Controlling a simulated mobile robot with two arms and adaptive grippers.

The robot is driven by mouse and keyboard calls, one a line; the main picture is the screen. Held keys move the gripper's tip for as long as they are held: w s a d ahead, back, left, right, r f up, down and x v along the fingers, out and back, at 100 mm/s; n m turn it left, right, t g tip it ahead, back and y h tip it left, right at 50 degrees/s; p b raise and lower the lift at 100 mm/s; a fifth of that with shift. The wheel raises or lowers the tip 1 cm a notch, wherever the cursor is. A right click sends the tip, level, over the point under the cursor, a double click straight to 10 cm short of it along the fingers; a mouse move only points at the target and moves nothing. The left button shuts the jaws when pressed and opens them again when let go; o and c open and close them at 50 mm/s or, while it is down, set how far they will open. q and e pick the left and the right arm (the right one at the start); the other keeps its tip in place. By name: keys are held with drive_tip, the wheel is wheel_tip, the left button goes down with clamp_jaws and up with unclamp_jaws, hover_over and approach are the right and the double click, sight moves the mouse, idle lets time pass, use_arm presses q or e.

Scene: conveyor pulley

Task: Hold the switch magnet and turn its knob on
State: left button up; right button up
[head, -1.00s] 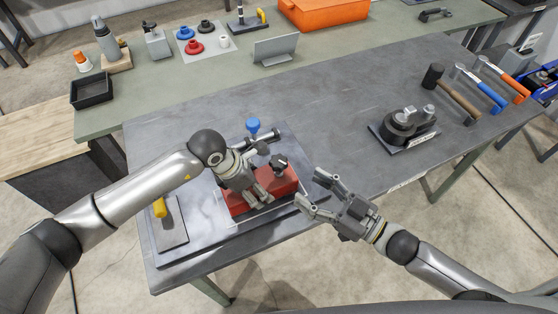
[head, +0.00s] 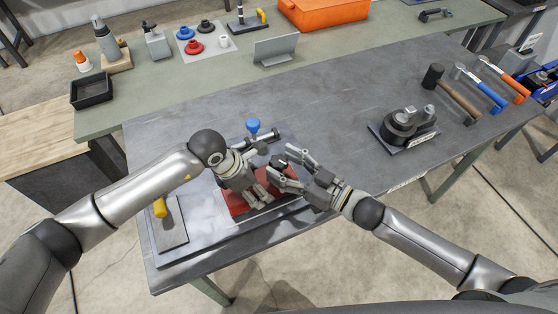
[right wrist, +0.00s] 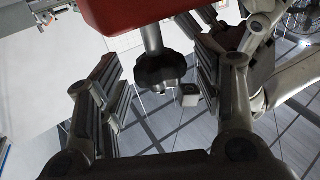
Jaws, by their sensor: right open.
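The red switch magnet (head: 236,204) sits on the dark plate near the table's front edge, partly hidden by my grippers. Its black knob (right wrist: 160,70) on a short metal stem shows in the right wrist view, below the red body. My right gripper (head: 281,162) is open, at the right end of the magnet. In the right wrist view its fingers (right wrist: 157,78) stand on either side of the knob, with gaps visible. My left gripper (head: 258,196) is over the magnet's middle with its fingers at the red body; whether they are closed on it is unclear.
A blue-topped part (head: 253,125) stands just behind the magnet. A black pulley block (head: 405,126) and hammers (head: 488,97) are at the right. The table's middle is clear.

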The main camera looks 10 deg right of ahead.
drive_tip(key=shift+x, duration=0.85)
drive_tip(key=c, duration=1)
drive_tip(key=shift+a, duration=0.1)
use_arm(q)
drive_tip(key=shift+d, duration=0.1)
use_arm(e)
drive_tip(key=shift+r+m+t+h, duration=0.1)
drive_tip(key=shift+m+t+h, duration=0.3)
drive_tip(key=shift+t, duration=0.1)
drive_tip(key=shift+a+m+t+h, duration=0.1)
drive_tip(key=shift+m+t+h, duration=1)
drive_tip(key=shift+m+h, duration=0.15)
use_arm(q)
drive_tip(key=shift+s, duration=0.1)
use_arm(e)
drive_tip(key=shift+r+m+t+h, duration=0.1)
drive_tip(key=shift+m+t+h, duration=0.55)
drive_tip(key=shift+h, duration=0.45)
drive_tip(key=shift+r+m+t+h, duration=0.1)
drive_tip(key=shift+m+t+h, duration=0.35)
drive_tip(key=shift+m+h, duration=0.45)
drive_tip(key=shift+f+h, duration=0.1)
drive_tip(key=shift+h, duration=0.45)
